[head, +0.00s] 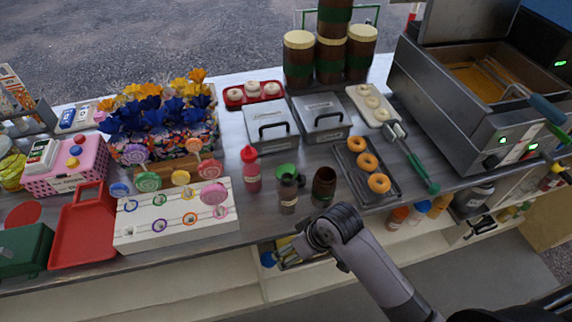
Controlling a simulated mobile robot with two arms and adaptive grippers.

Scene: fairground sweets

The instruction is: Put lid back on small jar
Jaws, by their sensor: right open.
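A small dark brown jar (323,187) stands upright near the counter's front edge, its top apparently open. To its left stands a small grey-brown container (288,195). A round green piece (287,170) shows just behind or on top of that container; I cannot tell which, nor whether it is a lid. My right gripper (283,251) is in front of the counter's front edge, below and left of the brown jar. It is open and seems empty, with its fingers partly lost against the shelf behind. My left gripper is out of view.
A red-pink squeeze bottle (251,170) stands left of the containers, beside a white lollipop stand (178,218). A doughnut rack (352,148) lies to the right, with green-handled tongs (417,168). Two metal lidded bins (271,128) (322,115) stand behind. A fryer (455,125) blocks the right.

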